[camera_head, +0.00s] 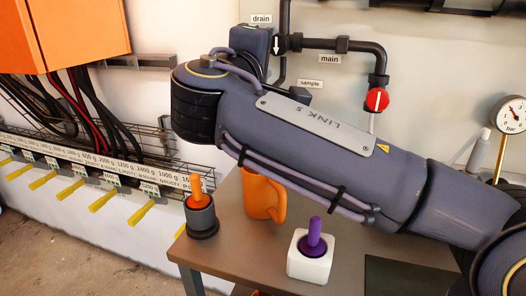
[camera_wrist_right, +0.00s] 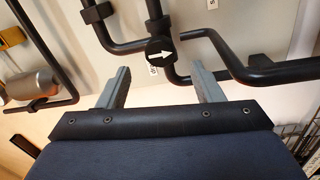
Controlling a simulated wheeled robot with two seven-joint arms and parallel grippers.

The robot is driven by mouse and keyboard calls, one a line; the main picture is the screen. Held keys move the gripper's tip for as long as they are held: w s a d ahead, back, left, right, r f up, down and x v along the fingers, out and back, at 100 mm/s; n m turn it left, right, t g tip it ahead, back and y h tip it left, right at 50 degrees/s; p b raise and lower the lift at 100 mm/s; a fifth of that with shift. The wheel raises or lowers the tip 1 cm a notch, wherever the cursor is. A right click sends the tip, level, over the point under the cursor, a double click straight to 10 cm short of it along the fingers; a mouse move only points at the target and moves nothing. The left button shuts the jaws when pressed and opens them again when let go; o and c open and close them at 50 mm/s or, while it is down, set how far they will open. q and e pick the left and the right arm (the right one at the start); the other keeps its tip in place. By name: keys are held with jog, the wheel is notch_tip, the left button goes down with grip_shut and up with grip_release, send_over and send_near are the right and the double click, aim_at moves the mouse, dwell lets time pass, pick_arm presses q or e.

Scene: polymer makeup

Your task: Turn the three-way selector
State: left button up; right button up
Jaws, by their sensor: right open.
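The three-way selector (camera_head: 278,45) is a small dark knob with a white arrow, on the dark wall pipes between the "drain" and "main" labels. In the head view its arrow looks to point down. In the right wrist view the selector (camera_wrist_right: 160,52) lies just beyond the fingertips, its arrow pointing right in that picture. My right gripper (camera_wrist_right: 160,69) is open, one finger on each side of the selector's line, with a gap to the knob. In the head view my right arm crosses the middle, and the fingers cannot be made out. My left gripper is not in view.
A red valve knob (camera_head: 377,99) and a pressure gauge (camera_head: 510,114) are at the right. The "sample" label (camera_head: 310,84) is below the selector. An orange mug (camera_head: 262,196), a dark holder (camera_head: 202,222) and a white holder (camera_head: 309,264) stand on the brown table (camera_head: 255,262).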

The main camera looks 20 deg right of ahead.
aim_at(277, 43)
jog(key=m+p, duration=0.4)
jog(key=r+m+p, duration=0.1)
jog(key=m+p, duration=0.4)
jog(key=a+r+m+p, duration=0.1)
jog(key=m+p, duration=0.3)
jog(key=shift+s+a+m+g+y+p, duration=0.1)
jog(key=shift+s+m+g+y+p, duration=0.2)
jog(key=shift+p, duration=0.05)
jog(key=shift+s+d+f+m+p, duration=0.15)
jog(key=shift+m+p, duration=0.4)
jog(key=shift+m, duration=0.55)
jog(key=shift+d+f, duration=0.15)
jog(key=shift+d, duration=0.05)
jog(key=shift+w+d, duration=0.25)
jog(key=shift+w, duration=0.2)
jog(key=p+x, duration=0.1)
jog(key=x, duration=0.5)
jog(key=shift+w+d+f, duration=0.15)
jog(key=shift+w+d, duration=0.05)
jog(key=shift+w, duration=0.1)
